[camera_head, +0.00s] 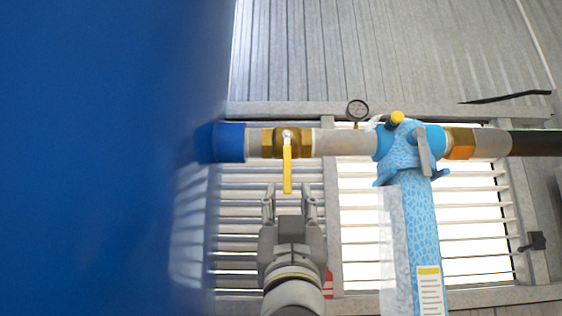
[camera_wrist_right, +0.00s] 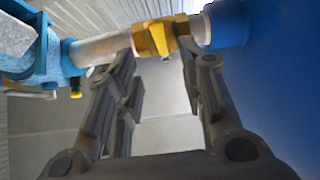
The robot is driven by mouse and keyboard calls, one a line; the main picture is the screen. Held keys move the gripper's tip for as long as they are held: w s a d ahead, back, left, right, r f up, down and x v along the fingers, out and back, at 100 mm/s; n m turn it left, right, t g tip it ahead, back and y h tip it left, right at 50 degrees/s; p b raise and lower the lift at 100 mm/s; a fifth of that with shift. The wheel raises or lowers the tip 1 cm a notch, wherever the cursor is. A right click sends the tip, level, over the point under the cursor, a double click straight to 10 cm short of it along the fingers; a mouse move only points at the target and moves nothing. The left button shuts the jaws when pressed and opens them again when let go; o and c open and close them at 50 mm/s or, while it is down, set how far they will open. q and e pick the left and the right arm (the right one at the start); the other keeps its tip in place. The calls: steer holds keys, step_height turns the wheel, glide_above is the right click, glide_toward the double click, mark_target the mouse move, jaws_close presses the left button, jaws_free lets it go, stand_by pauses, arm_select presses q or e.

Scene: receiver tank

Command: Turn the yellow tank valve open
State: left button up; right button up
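The yellow valve handle (camera_head: 287,170) hangs straight down from a brass valve body (camera_head: 266,142) on the horizontal pipe, across the pipe's line. My right gripper (camera_head: 289,192) is open, with its two fingers pointing up on either side of the handle's lower end in the head view. In the right wrist view, the open fingers (camera_wrist_right: 160,62) frame the brass valve (camera_wrist_right: 155,38), with nothing seen between their pads except the handle area above. I cannot tell whether a finger touches the handle. My left gripper is not in view.
The large blue tank (camera_head: 100,150) fills the left side, close to the valve. A light blue wrapped vertical pipe (camera_head: 413,230) with a fitting stands to the right. A pressure gauge (camera_head: 358,109) sits above the pipe. Louvred panels are behind.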

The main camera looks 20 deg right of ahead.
mark_target(288, 172)
steer(key=p+x, duration=0.6)
steer(key=x, duration=0.3)
steer(key=shift+d+r, duration=0.1)
steer(key=shift+r, duration=0.25)
steer(key=shift+w+d+r+p, duration=0.1)
steer(key=shift+w+r+p, duration=0.2)
steer(key=shift+w+p, duration=0.25)
jaws_close()
